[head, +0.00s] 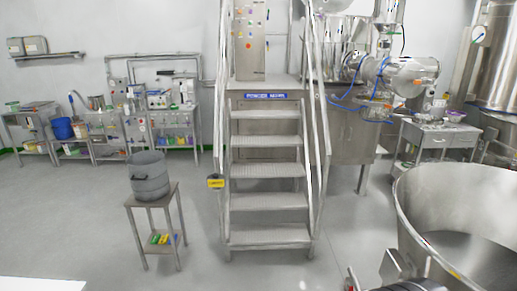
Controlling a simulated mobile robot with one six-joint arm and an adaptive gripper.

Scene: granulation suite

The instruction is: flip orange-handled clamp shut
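No orange-handled clamp can be made out for sure. Small orange patches show on the horizontal steel machine (400,77) at the upper right, too small to tell whether any is a clamp handle. At the bottom edge, a metal bracket (393,268) sits beside the rim of a large open steel bowl (410,228), with a dark rounded part and a small reddish part close by. These are cut off by the frame, and I cannot tell what they are. My gripper cannot be seen.
Steel steps (267,171) with handrails stand in the middle. A grey drum (149,178) stands on a small steel stand (129,203) to the left. Benches with equipment line the back left wall. A steel table (437,137) stands at the right.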

